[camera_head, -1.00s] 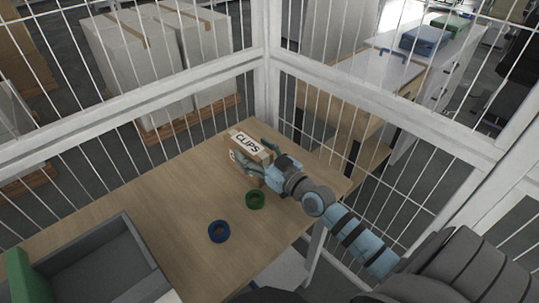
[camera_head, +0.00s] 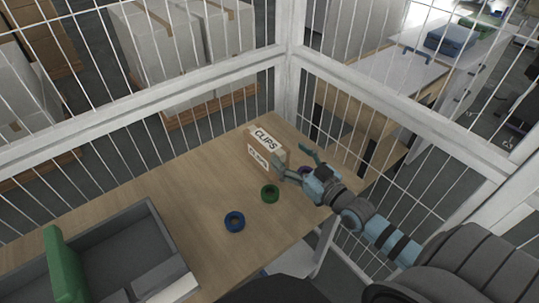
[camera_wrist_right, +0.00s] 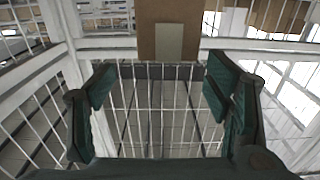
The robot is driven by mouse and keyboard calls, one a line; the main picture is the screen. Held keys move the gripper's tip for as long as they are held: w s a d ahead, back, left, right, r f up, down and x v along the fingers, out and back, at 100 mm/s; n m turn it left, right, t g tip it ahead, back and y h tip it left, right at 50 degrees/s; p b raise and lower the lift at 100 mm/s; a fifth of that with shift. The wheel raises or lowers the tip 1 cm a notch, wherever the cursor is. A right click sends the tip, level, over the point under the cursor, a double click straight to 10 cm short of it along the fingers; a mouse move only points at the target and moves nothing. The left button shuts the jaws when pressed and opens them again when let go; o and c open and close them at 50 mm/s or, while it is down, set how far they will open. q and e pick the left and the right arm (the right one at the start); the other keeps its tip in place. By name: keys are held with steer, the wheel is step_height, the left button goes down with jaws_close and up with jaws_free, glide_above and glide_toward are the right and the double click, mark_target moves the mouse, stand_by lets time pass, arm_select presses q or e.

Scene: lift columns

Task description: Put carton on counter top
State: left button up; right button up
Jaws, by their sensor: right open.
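The carton (camera_head: 265,150) is a brown box with white labels reading "CLIPS". It stands upright on the wooden counter top (camera_head: 190,195), near its back corner by the mesh fence. My right gripper (camera_head: 292,160) is open and empty, just right of the carton, with one finger close to the carton's lower right side; I cannot tell whether they touch. In the right wrist view my gripper (camera_wrist_right: 162,82) shows spread fingers with only fence and floor between them. My left gripper is not in view.
A grey bin (camera_head: 165,235) with a green item (camera_head: 63,262) is at the left. White mesh fence (camera_head: 290,75) bounds the back and right.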

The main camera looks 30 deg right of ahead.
mark_target(269, 143)
steer(key=w, duration=0.1)
steer(key=w+b, duration=0.1)
steer(key=w, duration=0.2)
steer(key=shift+a+f, duration=0.3)
steer(key=shift+f, duration=0.05)
steer(key=w+b, duration=0.1)
steer(key=w+a+b, duration=0.1)
steer(key=w+b, duration=0.1)
steer(key=shift+w+a+f, duration=0.15)
steer(key=shift+w+f, duration=0.15)
steer(key=shift+w, duration=0.1)
steer(key=shift+w+a, duration=0.1)
steer(key=shift+w, duration=0.35)
steer(key=shift+s+r, duration=0.1)
steer(key=shift+r, duration=0.05)
steer(key=c, duration=1.6)
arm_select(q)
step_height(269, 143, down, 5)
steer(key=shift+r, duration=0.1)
arm_select(e)
steer(key=shift+r, duration=0.1)
steer(key=shift+c, duration=0.5)
